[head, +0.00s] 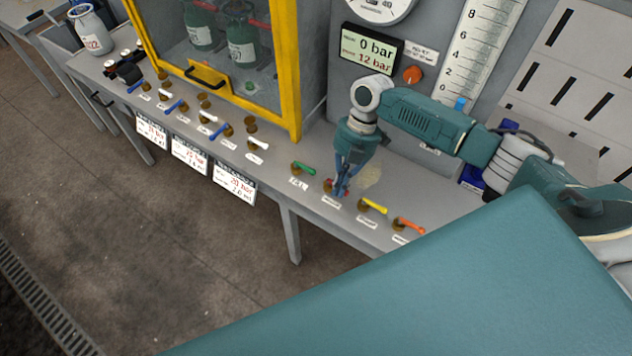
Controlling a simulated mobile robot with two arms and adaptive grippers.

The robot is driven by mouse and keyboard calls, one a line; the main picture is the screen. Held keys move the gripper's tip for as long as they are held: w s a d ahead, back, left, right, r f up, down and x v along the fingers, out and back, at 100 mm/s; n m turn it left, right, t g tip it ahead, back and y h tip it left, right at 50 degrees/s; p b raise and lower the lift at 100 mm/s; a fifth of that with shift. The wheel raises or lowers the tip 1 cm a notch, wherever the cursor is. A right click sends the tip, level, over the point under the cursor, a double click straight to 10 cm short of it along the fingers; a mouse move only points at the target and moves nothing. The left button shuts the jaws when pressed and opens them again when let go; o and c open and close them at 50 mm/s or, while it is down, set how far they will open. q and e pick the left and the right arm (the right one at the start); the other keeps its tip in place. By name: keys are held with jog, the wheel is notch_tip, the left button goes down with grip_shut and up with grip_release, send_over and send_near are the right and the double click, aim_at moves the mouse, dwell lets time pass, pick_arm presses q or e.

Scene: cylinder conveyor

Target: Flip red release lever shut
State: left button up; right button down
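A row of levers runs along the front of the grey bench. The red lever (332,187) is between the green lever (304,168) and the yellow lever (374,206), with an orange lever (409,224) further right. My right gripper (341,188) points down at the red lever, its fingertips at or touching it. The fingers hide most of the lever, so its angle and any grip on it cannot be made out. My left gripper is not in view.
A display (371,50) reads 0 bar and 12 bar. More blue and white levers (257,143) line the bench to the left. Open floor lies in front.

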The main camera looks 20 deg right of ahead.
dwell(0.9)
jog(key=shift+s+a+r+p, duration=0.1)
jog(key=shift+a+r+p, duration=0.05)
jog(key=shift+a+p, duration=0.15)
jog(key=shift+s+a+r+p, duration=0.2)
jog(key=shift+s+a+p, duration=0.05)
jog(key=shift+a+p, duration=0.35)
jog(key=shift+s+a+r+p, duration=0.25)
jog(key=shift+a+p, duration=0.2)
jog(key=shift+a, duration=0.15)
pick_arm(q)
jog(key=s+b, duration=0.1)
jog(key=b, duration=0.1)
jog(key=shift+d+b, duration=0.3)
jog(key=shift+b, duration=0.1)
pick_arm(e)
jog(key=v, duration=0.9)
jog(key=shift+s+r, duration=0.2)
jog(key=shift+r, duration=0.05)
jog(key=shift+a, duration=0.1)
